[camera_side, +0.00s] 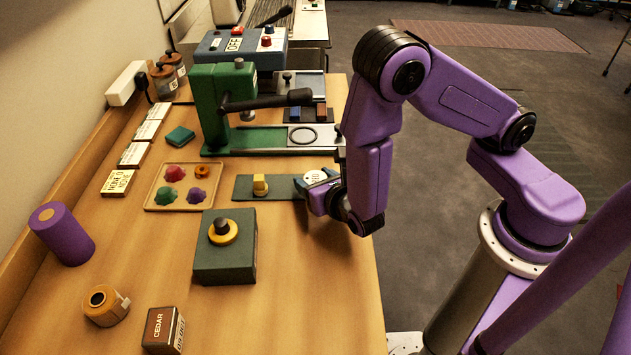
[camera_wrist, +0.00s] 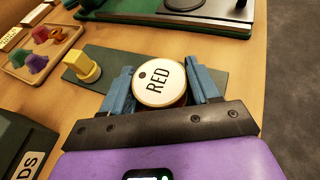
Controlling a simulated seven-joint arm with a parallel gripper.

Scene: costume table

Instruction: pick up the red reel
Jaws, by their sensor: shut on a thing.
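The red reel (camera_wrist: 159,84) shows in the wrist view as a round white disc lettered "RED" with a small dark hole and a tan rim. My gripper (camera_wrist: 162,87) has its two blue fingers on either side of the reel and is shut on it. The reel is over the right part of a flat dark green plate (camera_wrist: 105,60). I cannot tell whether it touches the plate. In the side view my gripper (camera_side: 316,183) is at the plate's right end, and the reel's white top (camera_side: 316,177) shows partly between the fingers.
A yellow peg (camera_side: 260,184) stands on the plate, left of the reel. A wooden tray (camera_side: 152,203) of coloured pieces, a green box with a yellow-ringed knob (camera_side: 222,262) and a green lever press (camera_side: 222,105) stand nearby. The table's right edge is close to my gripper.

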